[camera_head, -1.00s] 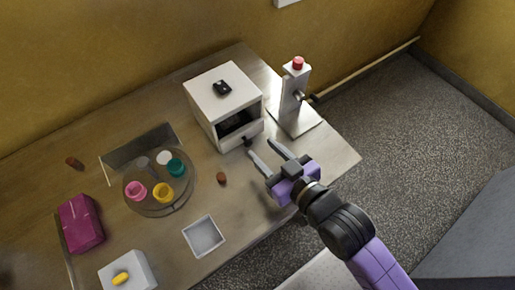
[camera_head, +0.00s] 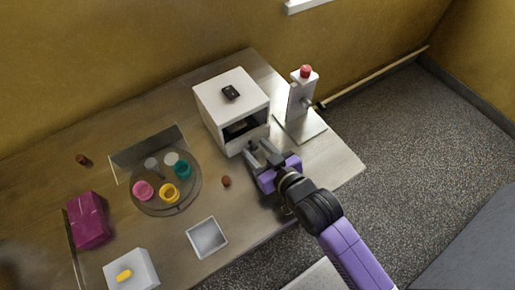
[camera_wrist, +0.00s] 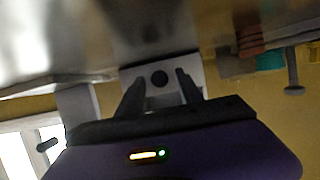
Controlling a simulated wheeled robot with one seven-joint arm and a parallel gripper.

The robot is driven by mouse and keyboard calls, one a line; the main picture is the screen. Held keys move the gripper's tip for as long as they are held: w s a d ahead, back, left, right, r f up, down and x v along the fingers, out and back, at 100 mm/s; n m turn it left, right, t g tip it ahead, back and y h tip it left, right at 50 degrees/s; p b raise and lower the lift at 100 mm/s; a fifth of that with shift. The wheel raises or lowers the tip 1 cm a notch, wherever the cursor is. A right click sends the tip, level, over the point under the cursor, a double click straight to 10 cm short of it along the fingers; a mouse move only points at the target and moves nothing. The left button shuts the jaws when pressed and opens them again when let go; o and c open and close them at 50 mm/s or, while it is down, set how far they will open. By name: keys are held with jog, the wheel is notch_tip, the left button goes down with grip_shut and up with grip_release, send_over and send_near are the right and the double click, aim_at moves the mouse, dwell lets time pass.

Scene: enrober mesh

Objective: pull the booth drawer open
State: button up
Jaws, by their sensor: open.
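The booth (camera_head: 212,92) is a white box with an open, dark front, standing at the back of the table. Its drawer (camera_head: 246,139) is the low white front under the opening and looks closed. In the wrist view the white drawer front (camera_wrist: 190,69) bears a round dark knob (camera_wrist: 159,78). My gripper (camera_head: 259,148) is right at the drawer front with its jaws open. In the wrist view its fingers (camera_wrist: 159,88) appear on either side of the knob; I cannot tell whether they touch it. In the head view the gripper hides the knob.
A grey stand with a red top (camera_head: 305,72) is close to the booth's right. A round tray (camera_head: 151,207) with several coloured cups, a small brown piece (camera_head: 226,181) and a square dish (camera_head: 207,236) lie to the left. The table's front right corner is clear.

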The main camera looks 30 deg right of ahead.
grip_shut()
dwell(1.4)
